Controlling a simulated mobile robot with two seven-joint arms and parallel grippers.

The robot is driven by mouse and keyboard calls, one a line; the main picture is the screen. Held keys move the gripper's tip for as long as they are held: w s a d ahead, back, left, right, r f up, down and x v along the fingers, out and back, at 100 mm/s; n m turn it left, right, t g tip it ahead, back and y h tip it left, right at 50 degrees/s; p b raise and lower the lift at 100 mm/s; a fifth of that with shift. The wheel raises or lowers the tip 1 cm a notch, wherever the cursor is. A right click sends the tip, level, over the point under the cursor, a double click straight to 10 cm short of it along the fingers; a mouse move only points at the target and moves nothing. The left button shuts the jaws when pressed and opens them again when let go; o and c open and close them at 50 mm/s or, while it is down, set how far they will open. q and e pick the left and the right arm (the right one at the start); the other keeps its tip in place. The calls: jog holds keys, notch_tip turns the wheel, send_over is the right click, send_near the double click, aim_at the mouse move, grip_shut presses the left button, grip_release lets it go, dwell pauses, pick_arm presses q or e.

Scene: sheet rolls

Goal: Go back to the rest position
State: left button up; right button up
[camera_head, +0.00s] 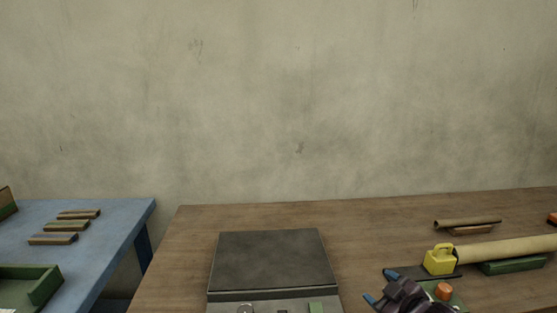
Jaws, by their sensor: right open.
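My right gripper (380,287) is at the lower right of the head view, over the front part of the wooden table (180,260). Its two blue fingertips are apart and point left, with nothing visible between them. My left gripper is not in view. A long beige roll (510,248) lies to the right of and behind the right gripper, by a green support (515,267). A yellow block with a handle (440,261) stands at the roll's left end, just beyond the gripper.
A dark flat-topped device (272,260) stands left of the right gripper. A thin brown roll (467,223) lies farther back. An orange knob (443,290) is close beside the gripper. A blue table (105,225) at left holds several striped bars and a green tray (40,287).

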pick_arm(q)
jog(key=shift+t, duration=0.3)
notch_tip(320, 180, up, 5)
jog(key=p, duration=0.4)
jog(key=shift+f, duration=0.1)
pick_arm(e)
jog(key=s+d+f+m+h, duration=0.1)
jog(key=s+f+m, duration=0.2)
jog(key=s, duration=0.8)
jog(key=s+d+f+m+g+h, duration=0.1)
jog(key=s+f, duration=0.4)
jog(key=s, duration=0.7)
jog(key=s+d+f+m+g+h, duration=0.1)
jog(key=s+f+m, duration=0.3)
jog(key=s, duration=0.7)
jog(key=shift+s+d+f+m+h, duration=0.15)
jog(key=shift+s+f+m+h, duration=0.2)
jog(key=shift+f+h, duration=0.3)
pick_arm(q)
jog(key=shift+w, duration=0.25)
pick_arm(e)
jog(key=shift+r, duration=0.1)
